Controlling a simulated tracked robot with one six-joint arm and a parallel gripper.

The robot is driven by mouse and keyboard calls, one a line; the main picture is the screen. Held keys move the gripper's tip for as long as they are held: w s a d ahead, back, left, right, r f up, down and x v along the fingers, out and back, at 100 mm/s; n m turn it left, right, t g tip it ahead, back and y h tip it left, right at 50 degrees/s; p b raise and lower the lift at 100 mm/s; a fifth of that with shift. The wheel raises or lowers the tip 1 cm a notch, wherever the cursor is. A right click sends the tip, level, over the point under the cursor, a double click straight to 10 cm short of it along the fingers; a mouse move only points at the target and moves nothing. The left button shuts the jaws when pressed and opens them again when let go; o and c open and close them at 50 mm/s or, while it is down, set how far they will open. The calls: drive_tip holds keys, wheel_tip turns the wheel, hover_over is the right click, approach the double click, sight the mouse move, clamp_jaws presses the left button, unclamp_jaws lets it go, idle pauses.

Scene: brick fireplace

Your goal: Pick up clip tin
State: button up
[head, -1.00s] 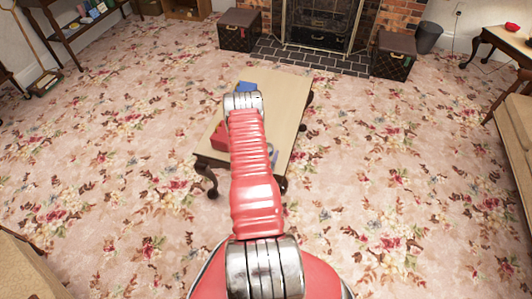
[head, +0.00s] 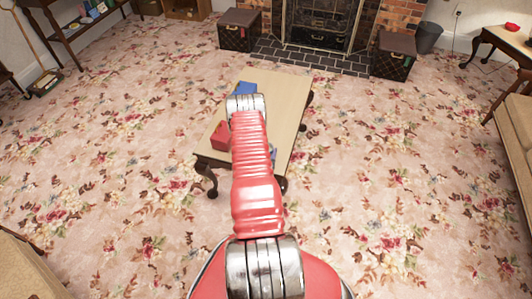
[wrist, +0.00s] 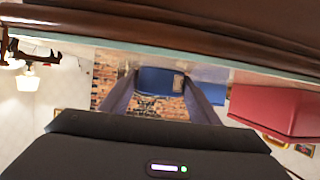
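A low wooden table (head: 285,105) stands ahead of me. A blue box (head: 246,87) is at its far left part, and a red box (head: 220,136) is at its left edge, partly behind my arm. In the wrist view, which looks upside down, the blue box (wrist: 152,80) with a small pale label shows beyond and between my fingers. The red box (wrist: 275,108) is to their right. I cannot tell which one is the clip tin. My gripper (wrist: 161,82) is open, with nothing held between its fingers. My arm hides it in the head view.
A small blue item (head: 274,153) shows on the table just right of my arm. The table edge (wrist: 160,28) runs close across the top of the wrist view. Flowered carpet (head: 400,180) lies clear around the table. Two trunks (head: 239,30) flank the fireplace (head: 318,25).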

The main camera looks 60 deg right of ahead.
drive_tip(key=c, duration=0.6)
drive_tip(key=shift+r, duration=0.1)
drive_tip(key=shift+c, duration=0.7)
drive_tip(key=shift+r, duration=0.2)
drive_tip(key=c, duration=0.3)
wheel_tip(320, 180, up, 9)
drive_tip(key=shift+r, duration=0.2)
